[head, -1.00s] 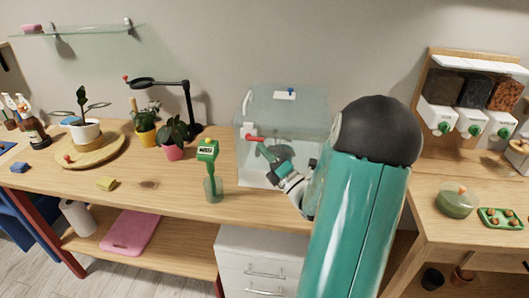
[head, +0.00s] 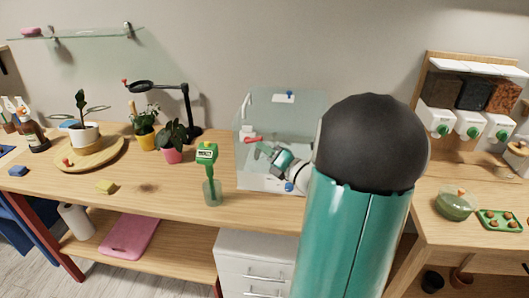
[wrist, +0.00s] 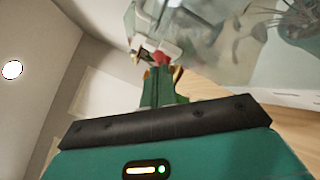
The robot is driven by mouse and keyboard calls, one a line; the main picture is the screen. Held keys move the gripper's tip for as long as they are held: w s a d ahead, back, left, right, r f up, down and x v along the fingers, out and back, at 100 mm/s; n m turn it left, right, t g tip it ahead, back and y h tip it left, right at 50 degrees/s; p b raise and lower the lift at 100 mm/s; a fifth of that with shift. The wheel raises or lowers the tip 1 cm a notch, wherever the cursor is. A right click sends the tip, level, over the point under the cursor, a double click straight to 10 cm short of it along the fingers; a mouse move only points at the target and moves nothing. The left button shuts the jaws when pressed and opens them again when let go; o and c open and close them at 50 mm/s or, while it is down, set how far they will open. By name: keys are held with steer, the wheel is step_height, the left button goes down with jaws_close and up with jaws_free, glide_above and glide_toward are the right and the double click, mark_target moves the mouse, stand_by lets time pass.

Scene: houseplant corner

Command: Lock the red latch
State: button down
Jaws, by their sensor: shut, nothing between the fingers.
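The red latch (head: 252,140) is a small bar on the upper left front of a clear case (head: 310,110) with a white base. In the head view it lies nearly level. My gripper (head: 262,147) is at its right end, in front of the case, with its fingers shut and empty. In the wrist view the red latch (wrist: 160,58) shows just beyond the tips of my green fingers (wrist: 160,72), beside a white fitting. I cannot tell whether the fingers touch it. My arm hides the right part of the case.
The bench between the sponge and the glass is clear.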

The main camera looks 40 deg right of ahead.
steer(key=r+n+g, duration=0.1)
steer(key=g, duration=0.1)
steer(key=w+a+r+n+g+h, duration=0.1)
steer(key=r+n+g, duration=0.1)
steer(key=g, duration=0.1)
steer(key=w+r+n+g, duration=0.1)
steer(key=g, duration=0.1)
steer(key=shift+a+r+n+g+h, duration=0.25)
steer(key=shift+r+n+g+h, duration=0.05)
steer(key=shift+r, duration=0.25)
steer(key=shift+r, duration=0.65)
steer(key=shift+s, duration=0.1)
